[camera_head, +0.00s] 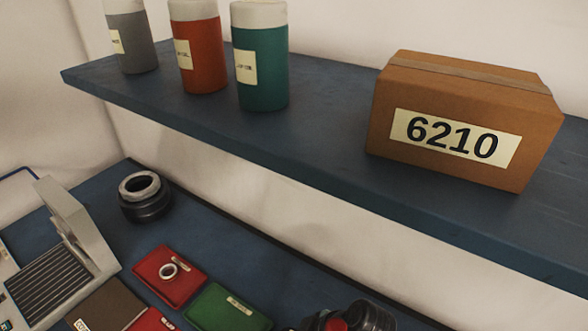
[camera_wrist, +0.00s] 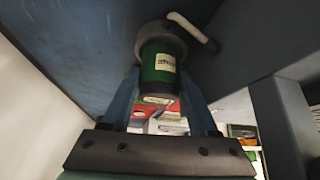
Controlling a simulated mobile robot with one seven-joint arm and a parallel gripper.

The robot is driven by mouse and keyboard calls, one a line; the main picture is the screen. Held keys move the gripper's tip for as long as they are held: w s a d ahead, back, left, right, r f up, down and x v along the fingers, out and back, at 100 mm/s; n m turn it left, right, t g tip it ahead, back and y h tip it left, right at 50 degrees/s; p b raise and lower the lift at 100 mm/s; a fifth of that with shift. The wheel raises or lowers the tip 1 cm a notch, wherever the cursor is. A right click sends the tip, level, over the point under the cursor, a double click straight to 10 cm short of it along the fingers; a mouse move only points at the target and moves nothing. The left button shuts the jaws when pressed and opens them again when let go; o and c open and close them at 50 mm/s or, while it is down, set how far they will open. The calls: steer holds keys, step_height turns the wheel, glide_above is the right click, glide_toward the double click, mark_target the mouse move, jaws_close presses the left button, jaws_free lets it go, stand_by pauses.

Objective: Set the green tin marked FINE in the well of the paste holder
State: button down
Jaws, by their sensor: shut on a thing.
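The green tin (camera_wrist: 158,66) shows in the wrist view, with a pale label whose print is too small to read. My gripper (camera_wrist: 160,84) has its two blue fingers on either side of the tin and is shut on it. A grey round piece (camera_wrist: 146,38) with a pale rod-like handle (camera_wrist: 193,32) shows at the tin's far end. It may be the paste holder, but I cannot tell whether the tin sits in its well. Neither the tin nor my gripper can be made out in the head view.
The blue shelf (camera_head: 330,165) carries grey (camera_head: 131,40), orange (camera_head: 197,50) and teal (camera_head: 262,68) bottles and a 6210 box (camera_head: 460,120). Below are dark rings (camera_head: 146,199), a red case (camera_head: 172,277), a green case (camera_head: 228,310) and a grey stand (camera_head: 75,225).

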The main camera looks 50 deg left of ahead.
steer(key=shift+f+b, duration=0.5)
steer(key=shift+f, duration=0.1)
steer(key=shift+c, duration=2.2)
jaws_free()
steer(key=p+v, duration=0.7)
steer(key=v, duration=0.4)
